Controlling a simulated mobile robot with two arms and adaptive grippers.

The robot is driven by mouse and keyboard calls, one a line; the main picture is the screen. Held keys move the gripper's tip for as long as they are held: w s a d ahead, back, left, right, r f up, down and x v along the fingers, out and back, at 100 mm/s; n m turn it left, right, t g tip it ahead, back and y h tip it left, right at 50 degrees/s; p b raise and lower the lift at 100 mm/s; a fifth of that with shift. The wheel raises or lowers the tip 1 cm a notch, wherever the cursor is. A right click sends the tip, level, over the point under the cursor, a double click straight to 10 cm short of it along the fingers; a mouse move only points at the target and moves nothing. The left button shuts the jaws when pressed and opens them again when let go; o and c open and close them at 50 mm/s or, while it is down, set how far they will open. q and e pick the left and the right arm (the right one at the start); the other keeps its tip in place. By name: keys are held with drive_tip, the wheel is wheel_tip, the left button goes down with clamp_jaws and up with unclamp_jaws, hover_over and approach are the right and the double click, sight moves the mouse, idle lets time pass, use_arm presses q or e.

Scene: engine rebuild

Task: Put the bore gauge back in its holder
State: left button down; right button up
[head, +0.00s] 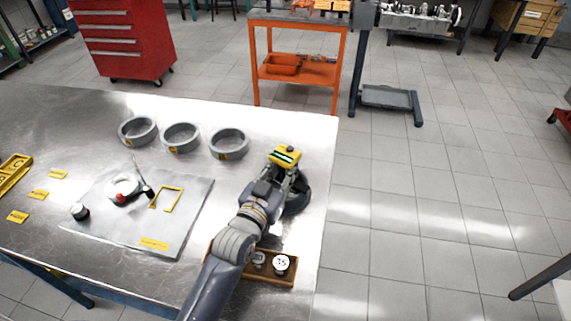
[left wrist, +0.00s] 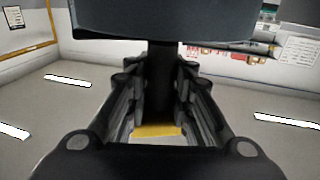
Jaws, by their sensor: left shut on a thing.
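My left gripper (head: 290,181) is above the right part of the steel bench and shut on the bore gauge. In the left wrist view the gauge shows as a wide dark block (left wrist: 165,18) with a dark upright stem (left wrist: 160,75) between the fingers (left wrist: 156,110). In the head view a yellow piece with a green-striped dark top (head: 285,155) is at the gripper's end; I cannot tell if it belongs to the gauge. A dark round thing (head: 298,203) lies just below, partly hidden by the gripper; I cannot tell if it is the holder. My right gripper is not in view.
Several grey rings, one of them here (head: 181,138), stand along the back of the bench. A grey mat (head: 185,225) holds a white ring, small tools and a yellow frame (head: 167,198). A wooden tray (head: 283,278) with round pieces sits near the front edge, partly behind my arm.

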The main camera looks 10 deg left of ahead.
use_arm(q)
drive_tip(key=shift+f, duration=0.15)
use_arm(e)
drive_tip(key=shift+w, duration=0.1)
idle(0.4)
use_arm(q)
drive_tip(key=c, duration=1.3)
unclamp_jaws()
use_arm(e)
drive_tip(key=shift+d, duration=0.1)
use_arm(q)
drive_tip(key=shift+f, duration=0.2)
drive_tip(key=shift+v, duration=4.05)
drive_tip(key=shift+r, duration=0.2)
